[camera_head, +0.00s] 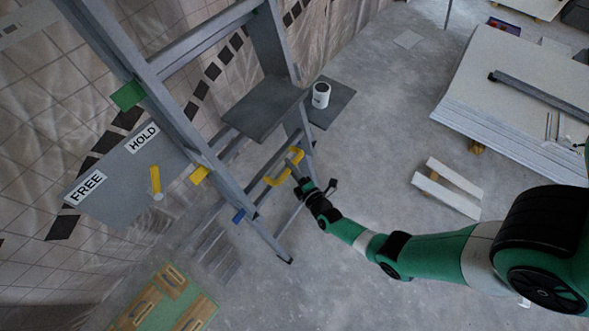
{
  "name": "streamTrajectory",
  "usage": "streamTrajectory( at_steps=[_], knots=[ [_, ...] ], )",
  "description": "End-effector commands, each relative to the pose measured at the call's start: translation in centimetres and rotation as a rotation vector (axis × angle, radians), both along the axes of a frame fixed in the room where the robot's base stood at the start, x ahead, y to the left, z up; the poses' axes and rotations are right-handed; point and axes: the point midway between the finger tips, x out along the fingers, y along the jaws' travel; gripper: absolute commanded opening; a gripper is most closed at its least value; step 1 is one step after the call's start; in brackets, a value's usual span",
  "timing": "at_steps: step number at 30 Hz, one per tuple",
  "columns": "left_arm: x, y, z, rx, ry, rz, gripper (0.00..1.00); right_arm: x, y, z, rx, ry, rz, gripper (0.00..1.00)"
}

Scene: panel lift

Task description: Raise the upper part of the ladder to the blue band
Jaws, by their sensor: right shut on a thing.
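The grey ladder (182,124) stands slanted at the centre left. Its rail carries a green band (128,95), a yellow band (199,175) and, lowest in the picture, a blue band (239,215). A yellow handle (271,181) sits at the ladder's lower right side. My right gripper (297,174) is at this handle, shut on it; the fingers are small and partly hidden. A grey plate (105,195) reads FREE and HOLD, with a yellow lever (155,179) pointing roughly towards HOLD. My left gripper is not in view.
A dark flat platform (265,107) juts from the ladder. A white can (321,94) stands on a dark board (338,105). Panels (510,95) and white planks (447,188) lie at right. A wooden-and-green piece (165,299) is at bottom left. Floor below centre is clear.

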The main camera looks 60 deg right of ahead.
Motion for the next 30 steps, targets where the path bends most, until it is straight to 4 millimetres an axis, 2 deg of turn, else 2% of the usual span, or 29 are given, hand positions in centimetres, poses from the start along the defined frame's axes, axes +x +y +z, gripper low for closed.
streamTrajectory(
  at_steps=[1,14,15,19,20,30],
  knots=[
    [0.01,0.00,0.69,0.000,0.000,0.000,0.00,0.36,-0.09,1.27,-0.008,-0.014,0.000,0.00],
    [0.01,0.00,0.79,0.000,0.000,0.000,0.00,0.50,-0.12,1.39,-0.009,-0.014,0.000,0.00],
    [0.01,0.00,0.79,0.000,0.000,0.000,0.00,0.50,-0.12,1.39,-0.009,-0.014,0.000,0.31],
    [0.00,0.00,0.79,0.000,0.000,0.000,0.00,0.47,-0.11,1.33,-0.008,-0.012,0.000,0.54],
    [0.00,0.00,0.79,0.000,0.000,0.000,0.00,0.47,-0.11,1.31,-0.008,-0.012,0.000,0.57],
    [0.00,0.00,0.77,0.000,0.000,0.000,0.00,0.41,-0.08,1.15,-0.005,-0.008,0.000,0.57]
  ],
)
